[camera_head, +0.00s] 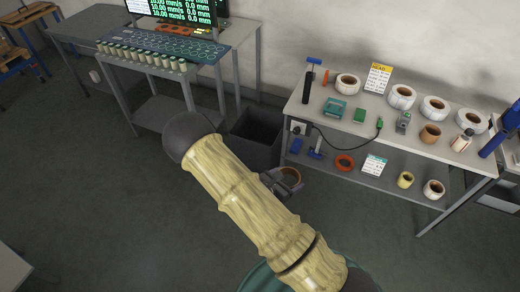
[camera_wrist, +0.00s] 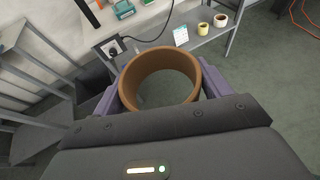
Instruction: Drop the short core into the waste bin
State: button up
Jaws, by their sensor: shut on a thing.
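My gripper (camera_head: 284,184) is shut on a short brown cardboard core (camera_head: 292,174). In the wrist view the core (camera_wrist: 160,57) sits between the two purple fingers of the gripper (camera_wrist: 160,88), with its open end facing the camera and bare floor visible through it. The waste bin (camera_head: 256,138) is a dark, open-topped box on the floor between the two tables. In the head view the core appears to the right of and nearer than the bin. My arm partly covers the bin's near left side.
A two-level table (camera_head: 345,120) stands right of the bin, with label rolls, tools and a black cable (camera_head: 335,146). A left table (camera_head: 160,48) carries a teal panel and a row of small rolls. Floor in front is clear.

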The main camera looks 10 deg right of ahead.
jog(key=shift+d, duration=0.1)
jog(key=shift+w+d+f+n+t+y, duration=0.3)
jog(key=shift+w+d+f+n+t, duration=0.1)
jog(key=shift+d+n+t, duration=0.15)
notch_tip(320, 180, down, 12)
jog(key=a+n+t+y+b, duration=0.1)
jog(key=n+t+y, duration=0.3)
jog(key=n+y, duration=0.5)
jog(key=shift+s+a+y+b, duration=0.15)
jog(key=shift+s+y+b, duration=0.25)
jog(key=shift+y+b, duration=0.15)
jog(key=shift+w+r, duration=0.1)
